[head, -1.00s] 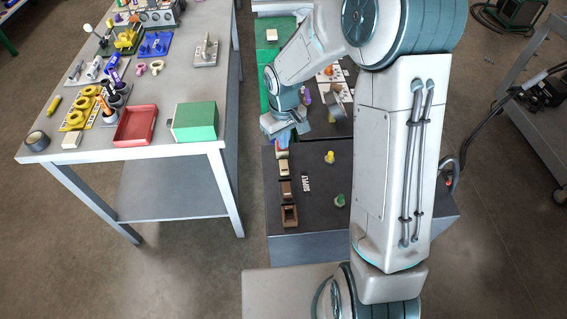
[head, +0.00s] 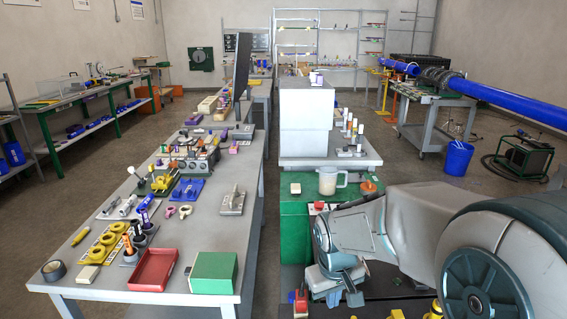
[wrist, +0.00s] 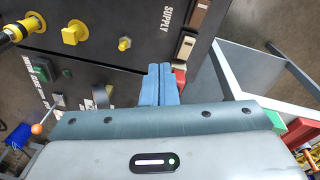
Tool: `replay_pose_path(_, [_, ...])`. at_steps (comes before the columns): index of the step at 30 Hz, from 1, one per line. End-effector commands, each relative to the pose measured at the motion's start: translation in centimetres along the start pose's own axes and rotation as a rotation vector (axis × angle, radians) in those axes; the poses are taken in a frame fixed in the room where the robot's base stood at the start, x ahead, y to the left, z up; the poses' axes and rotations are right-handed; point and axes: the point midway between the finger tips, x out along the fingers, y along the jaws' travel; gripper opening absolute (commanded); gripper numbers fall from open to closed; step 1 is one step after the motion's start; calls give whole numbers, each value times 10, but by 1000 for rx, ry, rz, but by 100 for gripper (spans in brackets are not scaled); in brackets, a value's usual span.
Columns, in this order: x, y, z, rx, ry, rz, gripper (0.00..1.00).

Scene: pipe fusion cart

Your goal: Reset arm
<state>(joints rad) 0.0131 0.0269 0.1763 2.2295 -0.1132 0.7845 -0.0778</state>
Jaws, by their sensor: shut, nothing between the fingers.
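My gripper (head: 340,297) hangs at the lower middle of the head view, below my folded arm. In the wrist view its two blue fingers (wrist: 160,84) are pressed together with nothing between them. They point at a dark panel (wrist: 95,18) marked "SUPPLY". The fingers appear apart from the panel, but the exact gap is hard to judge. My arm hides part of the cart in the head view.
The panel carries a yellow knob (wrist: 75,32), a green button (wrist: 44,69) and an orange-tipped lever (wrist: 38,128). A grey table (head: 205,240) with a red tray (head: 153,270) and a green box (head: 214,272) stands left.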

Motion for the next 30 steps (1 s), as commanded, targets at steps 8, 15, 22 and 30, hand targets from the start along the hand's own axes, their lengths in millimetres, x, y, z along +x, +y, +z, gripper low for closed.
replay_pose_path(8, [-53, 10, 67, 162, 85, 13, 0])
replay_pose_path(15, [-74, 8, 116, 274, 148, -14, 0])
replay_pose_path(22, [-78, 5, 134, 315, 171, -30, 0])
replay_pose_path(30, [-78, 5, 134, 315, 172, -31, 0])
